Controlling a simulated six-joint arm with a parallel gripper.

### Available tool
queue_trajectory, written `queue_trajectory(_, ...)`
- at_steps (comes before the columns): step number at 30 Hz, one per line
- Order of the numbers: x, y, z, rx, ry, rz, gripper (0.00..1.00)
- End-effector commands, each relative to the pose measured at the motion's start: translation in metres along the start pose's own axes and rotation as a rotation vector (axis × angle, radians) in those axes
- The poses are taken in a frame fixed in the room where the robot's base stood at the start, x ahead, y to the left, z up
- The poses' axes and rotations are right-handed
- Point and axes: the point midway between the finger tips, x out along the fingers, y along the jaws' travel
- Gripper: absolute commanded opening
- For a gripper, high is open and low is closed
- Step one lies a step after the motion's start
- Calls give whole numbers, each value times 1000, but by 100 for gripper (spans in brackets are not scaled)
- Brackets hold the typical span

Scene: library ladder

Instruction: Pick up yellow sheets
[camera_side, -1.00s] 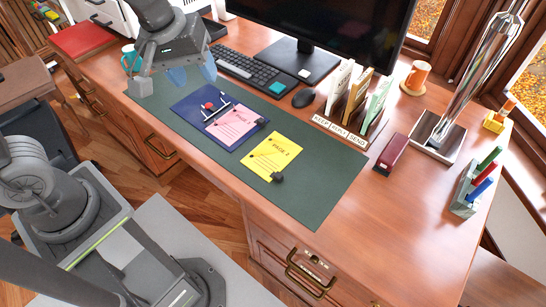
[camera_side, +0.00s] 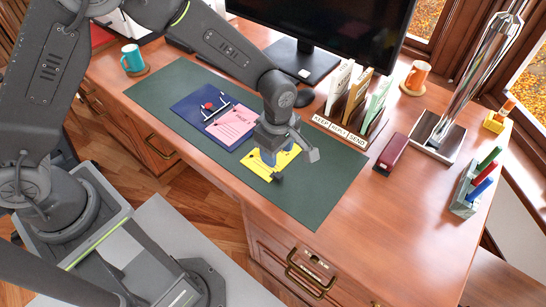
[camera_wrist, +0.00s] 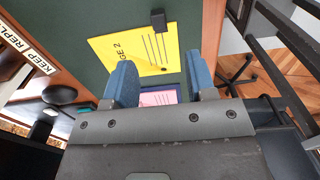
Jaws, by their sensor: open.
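The yellow sheets (camera_side: 259,167), marked "PAGE 2" in the wrist view (camera_wrist: 110,48), lie flat on the green desk mat (camera_side: 310,205). A black clip (camera_side: 277,178) sits at their near edge; it also shows in the wrist view (camera_wrist: 158,20). My gripper (camera_side: 269,157) is over the yellow sheets, pointing down, and hides their middle in the side view. In the wrist view its two blue fingers (camera_wrist: 158,62) are apart with nothing held between them. I cannot tell the exact height of the fingertips above the paper.
A blue folder (camera_side: 189,104) with a pink sheet (camera_side: 232,125) lies just left of the yellow sheets. Behind stand the labelled letter sorter (camera_side: 340,130), black mouse (camera_side: 304,98) and monitor (camera_side: 340,35). A maroon box (camera_side: 391,154) is to the right. The mat's near right part is clear.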

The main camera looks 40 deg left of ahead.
Motion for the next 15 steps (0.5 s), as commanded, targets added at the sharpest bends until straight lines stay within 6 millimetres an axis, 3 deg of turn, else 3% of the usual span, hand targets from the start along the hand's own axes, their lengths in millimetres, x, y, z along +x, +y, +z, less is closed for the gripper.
queue_trajectory(4,26,0,-1,0,1,-3,51)
queue_trajectory(11,41,0,-1,1,0,0,51)
queue_trajectory(15,60,0,-4,1,1,-3,51)
